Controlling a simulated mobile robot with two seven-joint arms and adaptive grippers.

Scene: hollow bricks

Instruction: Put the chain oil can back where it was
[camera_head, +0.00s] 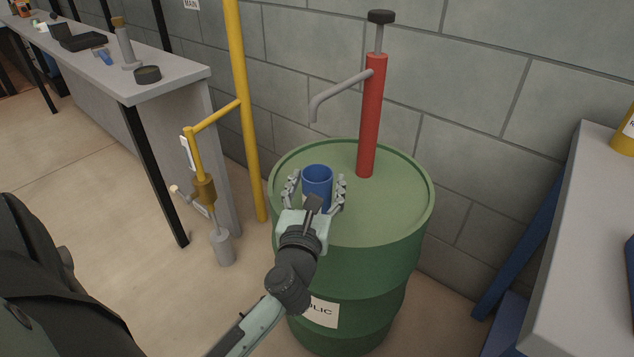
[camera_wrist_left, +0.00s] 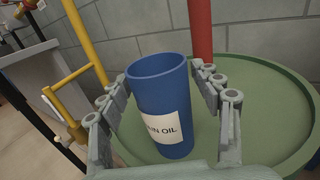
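The chain oil can (camera_head: 317,177) is a blue, open-topped cylinder. It is upright over the green lid of a drum (camera_head: 400,215) and seems to stand on it, left of the red pump. In the left wrist view the can (camera_wrist_left: 160,95) shows a white label, partly reading "IN OIL". My left gripper (camera_head: 315,188) has its fingers on both sides of the can, with narrow gaps between fingers and can. It is open around the can; the fingers also show in the left wrist view (camera_wrist_left: 160,78). My right gripper is not in view.
A red hand pump (camera_head: 372,120) with a grey spout rises from the drum lid. A yellow pipe (camera_head: 243,100) stands left of the drum. A grey bench (camera_head: 175,88) is at the left, another table (camera_head: 590,220) at the right. The lid's right side is clear.

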